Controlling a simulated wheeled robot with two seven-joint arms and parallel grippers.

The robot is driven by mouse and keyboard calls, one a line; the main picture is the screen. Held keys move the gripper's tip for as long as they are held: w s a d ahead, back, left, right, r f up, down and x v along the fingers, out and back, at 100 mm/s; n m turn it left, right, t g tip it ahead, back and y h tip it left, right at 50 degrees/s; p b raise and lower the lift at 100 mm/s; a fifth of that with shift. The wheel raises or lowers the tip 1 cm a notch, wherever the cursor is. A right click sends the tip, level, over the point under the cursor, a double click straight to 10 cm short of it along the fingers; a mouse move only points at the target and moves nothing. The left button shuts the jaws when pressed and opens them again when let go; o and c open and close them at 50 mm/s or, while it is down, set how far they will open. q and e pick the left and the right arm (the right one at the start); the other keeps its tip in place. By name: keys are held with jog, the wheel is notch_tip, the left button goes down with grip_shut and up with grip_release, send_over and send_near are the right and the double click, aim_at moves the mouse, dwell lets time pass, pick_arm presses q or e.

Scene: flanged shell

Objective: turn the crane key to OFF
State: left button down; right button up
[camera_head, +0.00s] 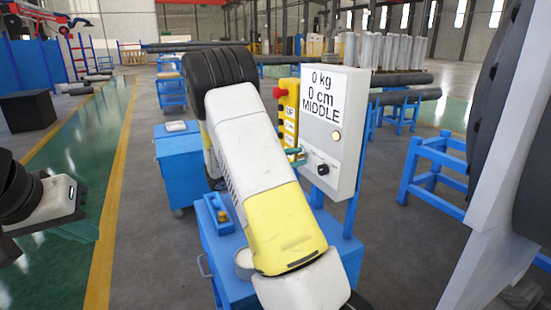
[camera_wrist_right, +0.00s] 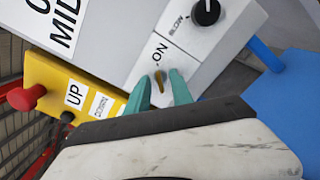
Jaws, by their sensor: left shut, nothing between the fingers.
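The grey control box (camera_head: 338,120) stands in the middle of the head view, its face reading "0 kg, 0 cm, MIDDLE". In the right wrist view the small brass-coloured crane key (camera_wrist_right: 159,79) sits on the box face beside the word "ON". My right gripper (camera_wrist_right: 160,84) is open at the key. Its green fingertips are one on each side, with a gap visible between them and the key. In the head view the right gripper (camera_head: 297,157) is at the box's lower left and the key cannot be made out. My left gripper (camera_head: 84,231) is shut and empty at far left.
A black knob (camera_wrist_right: 206,12) marked "SLOW" is near the key. A yellow pendant (camera_head: 288,112) with a red button (camera_head: 279,92) and an "UP" label adjoins the box. A blue cart (camera_head: 222,248) stands below. The floor at left is open.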

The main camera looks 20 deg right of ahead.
grip_shut()
jog(key=shift+n, duration=0.4)
jog(key=n, duration=1.6)
jog(key=shift+w+n, duration=0.15)
jog(key=shift+n, duration=0.55)
